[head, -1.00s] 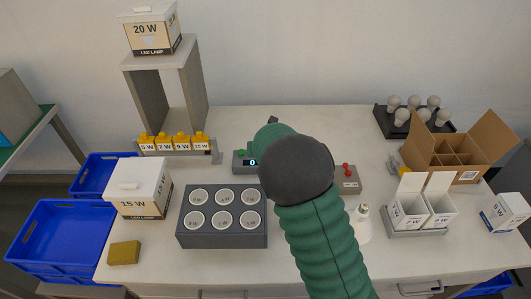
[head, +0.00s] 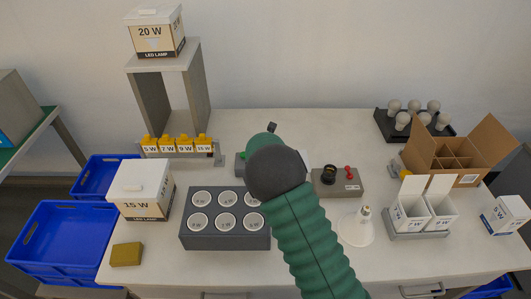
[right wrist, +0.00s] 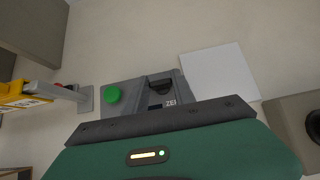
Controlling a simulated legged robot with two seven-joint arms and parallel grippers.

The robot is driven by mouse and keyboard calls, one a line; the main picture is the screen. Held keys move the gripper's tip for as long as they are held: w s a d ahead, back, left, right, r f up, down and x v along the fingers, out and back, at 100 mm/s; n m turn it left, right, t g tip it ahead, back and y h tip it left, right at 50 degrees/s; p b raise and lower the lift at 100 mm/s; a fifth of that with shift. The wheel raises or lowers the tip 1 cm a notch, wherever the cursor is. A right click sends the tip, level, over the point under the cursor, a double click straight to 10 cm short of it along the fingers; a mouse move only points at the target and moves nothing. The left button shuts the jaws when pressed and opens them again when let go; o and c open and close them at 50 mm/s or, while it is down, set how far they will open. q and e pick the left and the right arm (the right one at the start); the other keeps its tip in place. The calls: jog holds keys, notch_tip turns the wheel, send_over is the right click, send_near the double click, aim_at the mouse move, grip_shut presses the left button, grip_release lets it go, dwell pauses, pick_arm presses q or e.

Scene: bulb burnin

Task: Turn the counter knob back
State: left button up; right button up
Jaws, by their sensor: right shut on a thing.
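The counter is a grey box (right wrist: 120,84) with a green button (right wrist: 112,94) and a label starting "ZE". In the head view only its left edge (head: 240,165) shows beside my right arm. The dark counter knob (right wrist: 159,86) is in the middle of the right wrist view, just beyond my gripper's body. My right gripper (right wrist: 166,92) is at the counter and shut on the knob. Its fingers are mostly hidden by its own body, and the head view hides the grip. My left gripper is in neither view.
A grey box (head: 325,188) with a black dial and red switch stands right of the counter. A white card (right wrist: 220,75) lies between them.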

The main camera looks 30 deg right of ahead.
jog(key=shift+a, duration=0.1)
grip_shut()
